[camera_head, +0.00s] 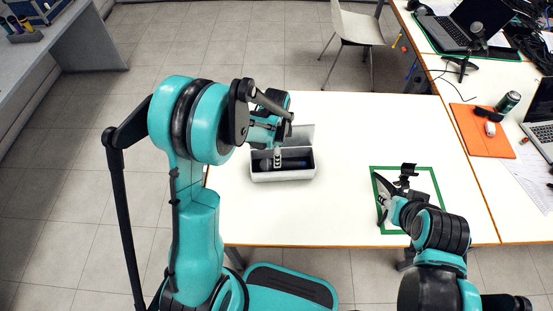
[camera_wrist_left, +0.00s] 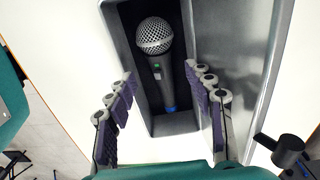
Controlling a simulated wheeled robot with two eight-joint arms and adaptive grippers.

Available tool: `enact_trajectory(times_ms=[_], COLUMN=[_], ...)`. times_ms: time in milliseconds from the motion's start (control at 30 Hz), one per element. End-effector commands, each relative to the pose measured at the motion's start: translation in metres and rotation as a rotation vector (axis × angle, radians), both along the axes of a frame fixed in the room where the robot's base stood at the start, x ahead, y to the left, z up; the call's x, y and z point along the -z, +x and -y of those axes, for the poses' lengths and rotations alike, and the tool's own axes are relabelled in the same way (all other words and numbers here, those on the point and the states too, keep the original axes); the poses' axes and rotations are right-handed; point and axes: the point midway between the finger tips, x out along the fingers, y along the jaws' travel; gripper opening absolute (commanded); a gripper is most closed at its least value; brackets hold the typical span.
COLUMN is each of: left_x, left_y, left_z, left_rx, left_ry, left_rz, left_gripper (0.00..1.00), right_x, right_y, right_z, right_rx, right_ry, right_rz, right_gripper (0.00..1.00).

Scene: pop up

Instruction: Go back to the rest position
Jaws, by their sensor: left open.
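My left gripper (camera_head: 277,158) is over the open box on the white table, and its two fingers are spread apart in the left wrist view (camera_wrist_left: 162,105). Between and beyond the fingers, a microphone (camera_wrist_left: 160,60) with a silver mesh head and dark handle lies inside the grey box (camera_wrist_left: 228,50). The box also shows in the head view (camera_head: 284,176) with its lid raised at the back. My right gripper (camera_head: 394,188) is low over the green-framed area at the table's right; its fingertips are small and partly hidden, so its opening is unclear.
The green frame (camera_head: 436,180) lies on the white table (camera_head: 350,130). At the right, an orange mat (camera_head: 478,135) holds a mouse, and a can (camera_head: 508,102) and laptops stand around it. A chair (camera_head: 357,30) is behind the table. The table's middle is clear.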

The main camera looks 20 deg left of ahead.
Motion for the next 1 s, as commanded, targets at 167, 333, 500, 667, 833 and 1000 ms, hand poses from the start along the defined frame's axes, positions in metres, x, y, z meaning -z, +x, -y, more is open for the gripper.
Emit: enact_trajectory(times_ms=[167, 333, 500, 667, 833, 1000], left_x=[-0.04, -0.064, -0.073, -0.074, -0.085, -0.123], left_y=[-0.001, 0.0, 0.0, 0.0, -0.007, -0.036], left_z=[0.0, 0.0, -0.001, 0.0, -0.001, -0.002], left_rx=[0.0, 0.0, 0.0, 0.0, -0.05, -0.257], left_ry=[0.0, 0.0, 0.0, 0.0, -0.001, -0.017], left_rz=[0.0, 0.0, 0.0, 0.0, 0.025, 0.132], left_gripper=[0.53, 0.53, 0.53, 0.53, 0.53, 0.53], right_x=[0.0, 0.0, 0.0, 0.0, 0.0, 0.0], right_y=[0.0, 0.0, 0.0, 0.0, 0.0, 0.0], right_z=[0.0, 0.0, 0.0, 0.0, 0.0, 0.0], right_rx=[0.0, 0.0, 0.0, 0.0, 0.0, 0.0], right_ry=[0.0, 0.0, 0.0, 0.0, 0.0, 0.0], right_rz=[0.0, 0.0, 0.0, 0.0, 0.0, 0.0], right_gripper=[0.4, 0.4, 0.4, 0.4, 0.4, 0.4])
